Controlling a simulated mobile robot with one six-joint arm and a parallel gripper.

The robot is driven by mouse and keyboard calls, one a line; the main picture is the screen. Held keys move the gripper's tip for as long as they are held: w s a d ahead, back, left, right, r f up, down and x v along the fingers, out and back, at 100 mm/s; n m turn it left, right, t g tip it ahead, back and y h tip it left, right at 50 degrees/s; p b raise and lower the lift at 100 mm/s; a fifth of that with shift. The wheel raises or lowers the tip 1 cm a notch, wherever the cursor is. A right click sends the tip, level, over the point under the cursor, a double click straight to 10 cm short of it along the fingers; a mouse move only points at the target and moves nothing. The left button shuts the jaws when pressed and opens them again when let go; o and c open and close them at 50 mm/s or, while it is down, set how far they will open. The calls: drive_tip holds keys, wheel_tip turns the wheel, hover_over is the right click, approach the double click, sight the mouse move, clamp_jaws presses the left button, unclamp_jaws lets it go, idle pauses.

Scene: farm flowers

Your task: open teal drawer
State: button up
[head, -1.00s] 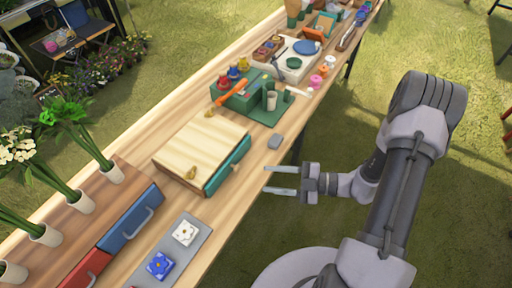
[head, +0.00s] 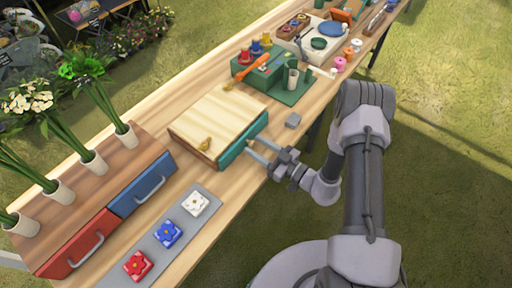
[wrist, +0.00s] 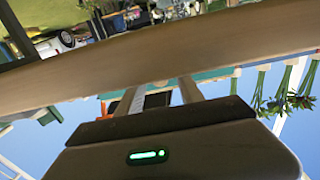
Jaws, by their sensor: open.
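The teal drawer (head: 231,155) is the front of a low wooden box (head: 215,117) on the long table. It looks shut, its front flush with the box. My gripper (head: 251,148) is open, its two fingers pointing left at the drawer front, with the tips at or very near it. The drawer's small handle is hidden around the fingertips, and I cannot tell whether they touch it. In the wrist view, the two fingers (wrist: 158,96) stand apart, with a teal strip (wrist: 218,74) just beyond them.
A wooden unit with a blue drawer (head: 142,184) and a red drawer (head: 80,245) stands at left. A grey tray (head: 185,221) with flower tiles lies in front. Grass lies right of the table.

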drive_tip(key=shift+w+a, duration=0.2)
drive_tip(key=shift+a, duration=0.1)
clamp_jaws()
drive_tip(key=shift+d, duration=0.1)
idle(1.2)
